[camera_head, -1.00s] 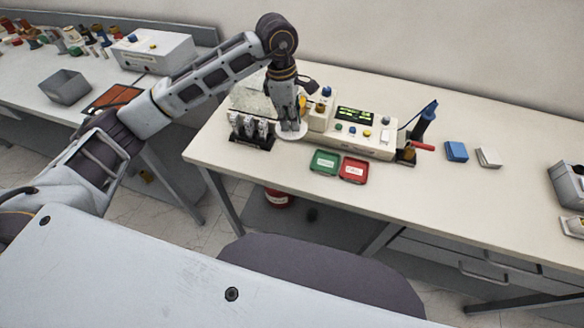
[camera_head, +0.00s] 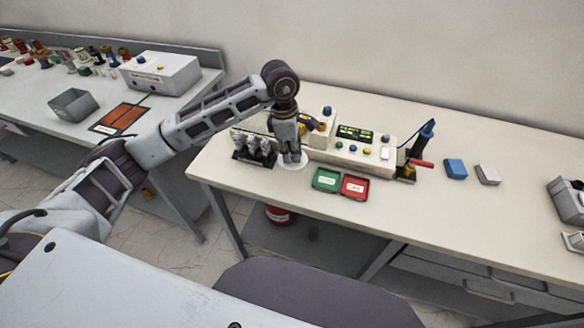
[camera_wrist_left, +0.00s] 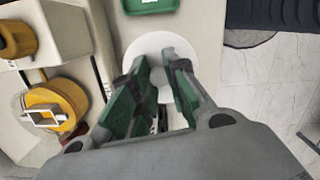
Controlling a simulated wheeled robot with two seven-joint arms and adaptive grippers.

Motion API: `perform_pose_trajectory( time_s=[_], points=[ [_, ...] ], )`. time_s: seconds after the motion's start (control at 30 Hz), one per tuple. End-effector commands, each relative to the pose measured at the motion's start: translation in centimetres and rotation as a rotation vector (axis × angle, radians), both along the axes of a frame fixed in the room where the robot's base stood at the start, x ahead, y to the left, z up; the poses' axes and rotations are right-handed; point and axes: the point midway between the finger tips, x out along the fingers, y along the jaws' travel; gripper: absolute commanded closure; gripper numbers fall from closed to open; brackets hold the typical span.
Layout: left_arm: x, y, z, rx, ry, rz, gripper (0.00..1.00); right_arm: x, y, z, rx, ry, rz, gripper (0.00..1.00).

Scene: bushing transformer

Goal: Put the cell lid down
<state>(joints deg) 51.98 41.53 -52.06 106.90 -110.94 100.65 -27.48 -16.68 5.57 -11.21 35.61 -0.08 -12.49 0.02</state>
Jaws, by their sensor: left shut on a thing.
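The cell lid (camera_head: 291,167) is a flat white disc under my left gripper (camera_head: 291,155), on the main bench left of the tester. In the left wrist view the lid (camera_wrist_left: 143,42) shows as a pale disc beyond the green-padded left gripper (camera_wrist_left: 160,62). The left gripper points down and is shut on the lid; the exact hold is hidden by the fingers. The lid is at or just above the bench top; I cannot tell whether it touches. My right gripper is not in view.
The cream tester (camera_head: 352,150) stands right of the gripper. A black rack with grey pieces (camera_head: 254,150) is close on the left. Green (camera_head: 326,180) and red (camera_head: 355,187) trays lie in front.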

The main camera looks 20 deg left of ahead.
Motion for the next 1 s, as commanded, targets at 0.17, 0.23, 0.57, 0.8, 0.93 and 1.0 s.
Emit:
perform_pose_trajectory(
  time_s=[0.17,0.23,0.57,0.8,0.93,1.0],
  points=[
    [-0.1,0.0,-2.3,0.001,0.002,0.001,1.0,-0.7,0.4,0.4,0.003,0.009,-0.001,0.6],
    [0.0,0.0,-2.8,0.001,0.001,0.0,1.0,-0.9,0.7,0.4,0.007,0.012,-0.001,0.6],
    [0.0,0.0,-3.2,0.0,0.0,0.0,1.0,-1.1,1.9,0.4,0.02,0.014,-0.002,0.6],
    [-0.1,0.0,-4.2,0.001,0.002,0.0,1.0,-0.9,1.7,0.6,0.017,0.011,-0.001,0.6],
    [-0.1,0.0,-5.6,0.0,0.004,0.001,1.0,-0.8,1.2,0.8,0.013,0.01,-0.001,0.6],
    [0.0,0.0,-6.3,0.001,0.002,0.001,1.0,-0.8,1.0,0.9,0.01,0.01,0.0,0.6]
  ],
)
